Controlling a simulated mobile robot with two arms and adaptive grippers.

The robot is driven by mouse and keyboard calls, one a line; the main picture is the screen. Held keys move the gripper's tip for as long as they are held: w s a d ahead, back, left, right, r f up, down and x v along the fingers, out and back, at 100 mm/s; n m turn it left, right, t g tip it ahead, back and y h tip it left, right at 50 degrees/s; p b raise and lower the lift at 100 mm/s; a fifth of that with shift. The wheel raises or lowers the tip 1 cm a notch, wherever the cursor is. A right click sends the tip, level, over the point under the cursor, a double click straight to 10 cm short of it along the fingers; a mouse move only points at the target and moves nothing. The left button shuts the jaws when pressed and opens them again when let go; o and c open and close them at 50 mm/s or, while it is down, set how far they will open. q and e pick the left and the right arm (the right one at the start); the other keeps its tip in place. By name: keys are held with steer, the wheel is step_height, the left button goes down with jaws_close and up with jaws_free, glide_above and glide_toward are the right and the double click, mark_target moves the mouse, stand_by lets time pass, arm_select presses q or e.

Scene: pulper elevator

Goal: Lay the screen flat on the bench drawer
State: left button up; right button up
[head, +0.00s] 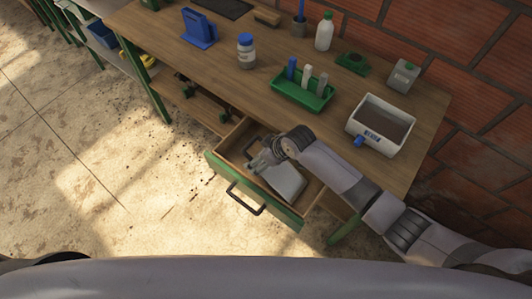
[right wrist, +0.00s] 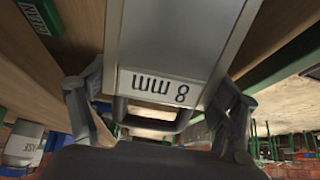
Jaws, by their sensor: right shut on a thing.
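The screen is a flat grey plate (head: 287,181) in the head view, at the open bench drawer. In the right wrist view the screen (right wrist: 185,45) carries an "8 mm" label and a handle at its near end. My right gripper (head: 262,160) is shut on the screen, with one finger at each side of its labelled end in the right wrist view (right wrist: 158,108). The drawer (head: 225,170) has a green front with a dark handle. The screen lies within the drawer's outline; whether it touches the drawer floor cannot be told. My left gripper is out of view.
The wooden bench top (head: 190,75) holds a green rack (head: 303,96) with several coloured pieces, a white bin (head: 381,123), a blue-lidded jar (head: 246,52) and a white bottle (head: 324,32). A brick wall stands behind. The floor before the drawer is clear.

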steer(key=f, duration=0.1)
steer(key=h, duration=0.1)
steer(key=a+f+g+b, duration=0.1)
steer(key=shift+w+f, duration=0.3)
steer(key=shift+w, duration=0.05)
steer(key=shift+w+a+f+g+h+b, duration=0.15)
steer(key=shift+a+f+h+b, duration=0.05)
steer(key=shift+f+h+b, duration=0.2)
steer(key=shift+w+a+f+g+h+b, duration=0.1)
steer(key=shift+a+f+g+h+b, duration=0.05)
steer(key=shift+f+h+b, duration=0.25)
steer(key=shift+r, duration=0.1)
steer(key=o, duration=1.4)
steer(key=shift+o, duration=0.2)
step_height(320, 180, up, 9)
steer(key=p, duration=0.9)
